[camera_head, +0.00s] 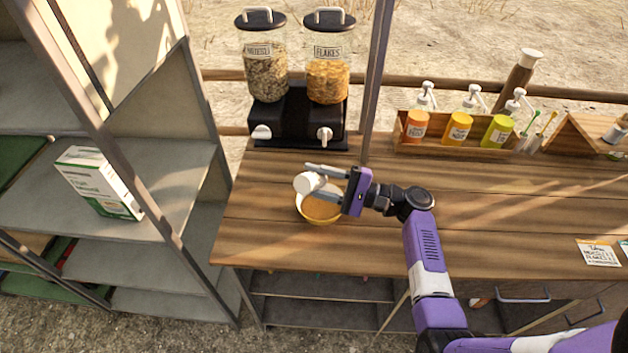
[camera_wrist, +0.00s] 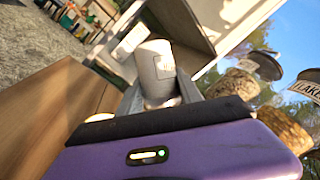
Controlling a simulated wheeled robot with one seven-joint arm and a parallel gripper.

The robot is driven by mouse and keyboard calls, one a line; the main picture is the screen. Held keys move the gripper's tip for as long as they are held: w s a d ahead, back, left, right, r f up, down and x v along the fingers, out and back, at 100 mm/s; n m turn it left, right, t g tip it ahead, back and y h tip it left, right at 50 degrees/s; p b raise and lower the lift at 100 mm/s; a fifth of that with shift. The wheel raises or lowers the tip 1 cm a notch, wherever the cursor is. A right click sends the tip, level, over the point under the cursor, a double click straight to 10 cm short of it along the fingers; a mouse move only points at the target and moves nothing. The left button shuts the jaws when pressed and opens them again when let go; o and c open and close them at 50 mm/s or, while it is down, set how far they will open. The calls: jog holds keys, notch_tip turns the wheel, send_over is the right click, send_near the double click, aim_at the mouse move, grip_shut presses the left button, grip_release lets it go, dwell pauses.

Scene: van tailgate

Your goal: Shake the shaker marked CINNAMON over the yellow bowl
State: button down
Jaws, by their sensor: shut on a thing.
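My gripper (camera_head: 328,184) is shut on a white shaker (camera_head: 309,183) and holds it above the yellow bowl (camera_head: 321,219) on the wooden counter. The shaker looks tilted, nearly on its side, in the head view. In the wrist view the shaker (camera_wrist: 155,70) sits between the two fingers, with a small label whose writing is too small to read.
A black dispenser (camera_head: 297,115) with muesli and flakes jars stands behind the bowl. A wooden rack (camera_head: 455,148) holds several pump bottles at the back right. A post (camera_head: 376,80) rises behind my gripper. The counter's right middle is clear. A white-green box (camera_head: 98,182) stands on the left shelf.

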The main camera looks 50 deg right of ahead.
notch_tip(320, 180, up, 3)
jog(key=shift+r+p, duration=0.1)
jog(key=shift+p, duration=0.65)
jog(key=shift+f, duration=0.25)
notch_tip(320, 180, down, 5)
jog(key=b, duration=0.4)
jog(key=shift+b, duration=0.4)
jog(key=shift+r, duration=0.1)
